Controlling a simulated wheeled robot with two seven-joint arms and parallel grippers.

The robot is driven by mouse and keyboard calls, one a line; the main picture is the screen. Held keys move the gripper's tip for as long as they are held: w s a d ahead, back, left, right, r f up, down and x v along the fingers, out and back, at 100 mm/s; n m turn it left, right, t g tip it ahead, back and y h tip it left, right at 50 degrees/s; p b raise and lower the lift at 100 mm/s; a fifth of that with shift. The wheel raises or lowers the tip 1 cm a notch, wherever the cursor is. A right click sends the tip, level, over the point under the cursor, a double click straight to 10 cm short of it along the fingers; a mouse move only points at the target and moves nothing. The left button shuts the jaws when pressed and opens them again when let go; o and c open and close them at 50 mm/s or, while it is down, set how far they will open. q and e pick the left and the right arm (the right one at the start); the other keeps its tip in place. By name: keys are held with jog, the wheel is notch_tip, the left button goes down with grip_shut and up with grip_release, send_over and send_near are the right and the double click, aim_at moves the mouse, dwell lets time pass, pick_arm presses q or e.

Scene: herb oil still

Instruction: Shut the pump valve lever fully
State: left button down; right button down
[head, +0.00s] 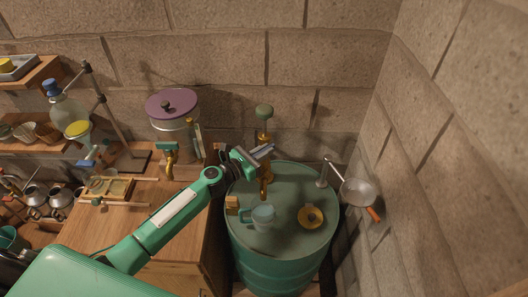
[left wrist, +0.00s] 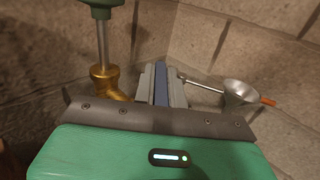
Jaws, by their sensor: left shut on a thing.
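The brass pump stands at the back of the green drum, with a green knob (head: 264,112) on top and a brass spout (head: 265,188) below. In the left wrist view its brass body (left wrist: 106,82) and steel rod are left of the fingers. My left gripper (head: 264,153) is at the pump, above the drum's back left edge. Its fingers (left wrist: 160,86) are shut on a narrow blue-grey bar, which I take as the pump valve lever (left wrist: 161,82). The lever's far end and pivot are hidden, so its angle cannot be told. My right gripper is not in view.
The drum top (head: 285,181) carries a teal mug (head: 263,217), a yellow dish (head: 311,217) and a small wooden block (head: 232,205). A purple-lidded pot (head: 172,108) stands on the wooden bench to the left.

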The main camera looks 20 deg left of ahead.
aim_at(264, 150)
pick_arm(q)
jog(key=m+g+h+b, duration=0.4)
jog(key=b, duration=0.1)
jog(key=m+g+h+b, duration=0.2)
jog(key=shift+w+f+g, duration=0.1)
jog(key=shift+f+g, duration=0.15)
jog(key=shift+g, duration=0.15)
jog(key=shift+r+m+g+h+b, duration=0.15)
jog(key=shift+m+g+h+b, duration=0.25)
jog(key=shift+m+g+b, duration=0.45)
jog(key=shift+r+m+g+h+b, duration=0.1)
jog(key=shift+m+g+h+b, duration=0.45)
jog(key=shift+g, duration=0.5)
jog(key=c, duration=1.5)
grip_release()
jog(key=shift+o, duration=0.2)
jog(key=shift+r, duration=0.1)
notch_tip(264, 150, up, 20)
jog(key=b, duration=0.3)
